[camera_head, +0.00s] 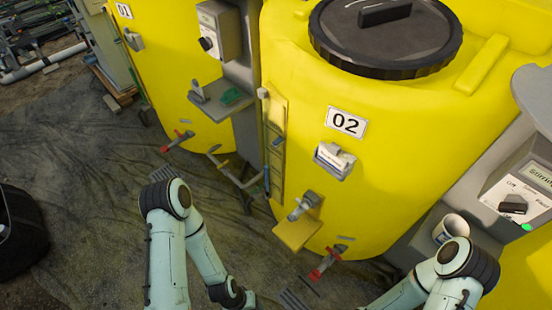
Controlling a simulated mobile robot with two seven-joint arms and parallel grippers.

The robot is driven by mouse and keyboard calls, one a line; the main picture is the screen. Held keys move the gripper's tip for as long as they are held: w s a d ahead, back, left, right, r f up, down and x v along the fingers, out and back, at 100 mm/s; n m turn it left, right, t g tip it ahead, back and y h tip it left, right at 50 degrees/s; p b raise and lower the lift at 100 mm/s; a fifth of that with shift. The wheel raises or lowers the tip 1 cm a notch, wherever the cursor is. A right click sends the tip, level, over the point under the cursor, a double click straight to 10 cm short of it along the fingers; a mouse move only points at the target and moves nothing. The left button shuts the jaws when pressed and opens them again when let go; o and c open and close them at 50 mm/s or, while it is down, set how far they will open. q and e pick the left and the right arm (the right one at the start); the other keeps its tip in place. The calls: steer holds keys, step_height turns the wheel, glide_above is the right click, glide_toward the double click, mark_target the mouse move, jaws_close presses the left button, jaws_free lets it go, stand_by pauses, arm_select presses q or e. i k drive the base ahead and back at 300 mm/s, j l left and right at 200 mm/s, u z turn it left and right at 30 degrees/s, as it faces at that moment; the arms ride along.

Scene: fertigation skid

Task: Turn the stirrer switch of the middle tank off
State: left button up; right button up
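The tank marked 02 (375,190) is large and yellow with a black lid (385,40), and fills the middle of the view. To its right is a grey-white control box (520,190) labelled for stirring. It carries a black rotary knob (513,205) and a lit green lamp (526,227). The knob's exact setting is too small to read. Another box (218,30) with a dark knob (206,43) stands between tanks 01 and 02. My two arms reach in along the bottom, below the boxes. Neither gripper's fingers show in the view.
The yellow tank marked 01 (175,70) stands at the upper left. A white cup (451,227) stands on a ledge below the right box. Red-handled valves (325,264) and a yellow bracket (297,234) stick out of the tanks. A black container (20,240) is at the left; dark floor between is open.

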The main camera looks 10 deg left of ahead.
mark_target(512, 205)
steer(key=z, duration=1.6)
steer(key=i, duration=0.3)
steer(key=z, duration=0.05)
